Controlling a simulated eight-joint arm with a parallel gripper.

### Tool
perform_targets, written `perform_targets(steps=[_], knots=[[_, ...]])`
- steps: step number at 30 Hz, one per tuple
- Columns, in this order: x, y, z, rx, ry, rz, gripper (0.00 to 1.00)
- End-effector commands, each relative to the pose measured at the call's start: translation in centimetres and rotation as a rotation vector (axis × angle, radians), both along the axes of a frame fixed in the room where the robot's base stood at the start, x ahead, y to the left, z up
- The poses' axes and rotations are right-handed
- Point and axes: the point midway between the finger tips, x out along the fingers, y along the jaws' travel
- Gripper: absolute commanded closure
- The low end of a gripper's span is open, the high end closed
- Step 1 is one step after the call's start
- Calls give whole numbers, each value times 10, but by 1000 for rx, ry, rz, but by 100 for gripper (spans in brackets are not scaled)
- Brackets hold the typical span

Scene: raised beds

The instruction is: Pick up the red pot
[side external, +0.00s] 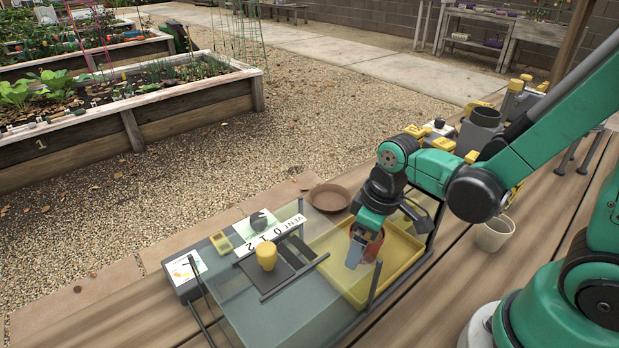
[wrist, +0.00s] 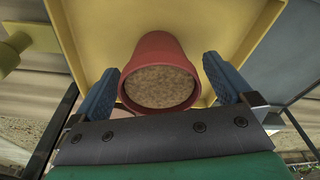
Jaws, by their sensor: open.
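The red pot (wrist: 159,53) stands in the yellow tray (wrist: 97,25) and is filled with a brown, grainy material. In the side view the red pot (side external: 373,246) is partly hidden by my gripper (side external: 359,252). In the wrist view my gripper (wrist: 163,88) is open, with one blue finger on each side of the pot. The left finger is close to the pot's rim, and a gap shows at the right finger. I cannot tell whether either finger touches it. The yellow tray (side external: 408,262) sits under my gripper in the side view.
A clear panelled frame (side external: 262,310) with dark posts stands around the work area. A brown saucer (side external: 329,197) lies behind, and a beige pot (side external: 494,233) stands to the right.

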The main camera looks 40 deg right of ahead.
Motion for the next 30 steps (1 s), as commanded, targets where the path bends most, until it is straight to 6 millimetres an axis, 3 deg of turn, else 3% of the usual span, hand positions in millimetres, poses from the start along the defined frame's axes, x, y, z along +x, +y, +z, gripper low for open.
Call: perform_targets(steps=[11,20,30], knots=[[0,0,-3,0,0,0,0],[0,0,-3,0,0,0,82],[0,0,-2,0,0,0,84]])
